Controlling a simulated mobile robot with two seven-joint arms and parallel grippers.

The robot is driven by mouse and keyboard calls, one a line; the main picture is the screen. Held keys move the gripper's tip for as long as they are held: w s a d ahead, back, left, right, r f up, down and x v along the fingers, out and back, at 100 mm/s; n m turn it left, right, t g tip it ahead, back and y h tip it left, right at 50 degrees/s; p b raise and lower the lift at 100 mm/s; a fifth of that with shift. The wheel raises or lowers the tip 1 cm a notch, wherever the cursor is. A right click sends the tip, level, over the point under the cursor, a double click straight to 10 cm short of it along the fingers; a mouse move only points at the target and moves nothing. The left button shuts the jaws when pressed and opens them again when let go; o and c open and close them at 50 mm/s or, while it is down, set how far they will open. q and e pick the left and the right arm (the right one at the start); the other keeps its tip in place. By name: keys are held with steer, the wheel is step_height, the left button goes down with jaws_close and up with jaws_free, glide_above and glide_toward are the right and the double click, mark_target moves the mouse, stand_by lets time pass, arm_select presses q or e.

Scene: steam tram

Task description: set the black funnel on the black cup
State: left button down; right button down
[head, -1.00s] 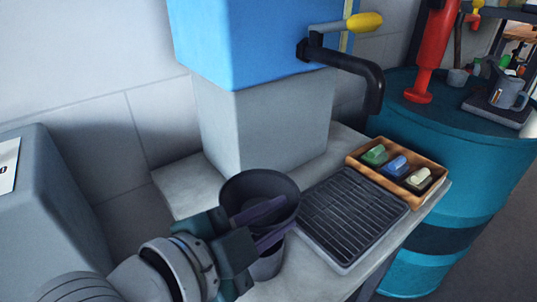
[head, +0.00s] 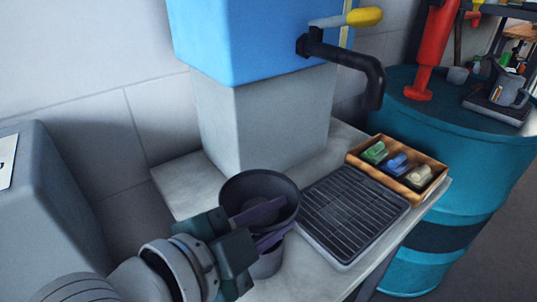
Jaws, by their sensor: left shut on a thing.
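The black funnel (head: 240,185) is a wide, dark, open-topped piece near the front of the pale counter. My left gripper (head: 262,226) is shut on its near right wall, with one purple finger inside the rim and one outside. The funnel looks about upright. Directly below it shows a dark grey rounded wall, which seems to be the black cup (head: 267,265). The funnel and my gripper hide most of it. I cannot tell whether funnel and cup touch. My right gripper is not in view.
A black slatted drip tray (head: 352,215) lies just right of the funnel. Behind it is a wooden box (head: 432,186) with several coloured blocks. A grey-and-blue dispenser (head: 265,120) with a black spout (head: 368,72) stands behind. A teal drum (head: 470,175) is at right.

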mark_target(273, 258)
arm_select(q)
steer(key=shift+f+b, duration=0.5)
steer(key=shift+f, duration=0.15)
steer(key=shift+f+b, duration=1.1)
steer(key=shift+f, duration=0.2)
steer(key=shift+f+b, duration=0.3)
steer(key=shift+f, duration=0.05)
steer(key=shift+f, duration=0.1)
steer(key=c, duration=0.7)
jaws_free()
steer(key=shift+a, duration=0.1)
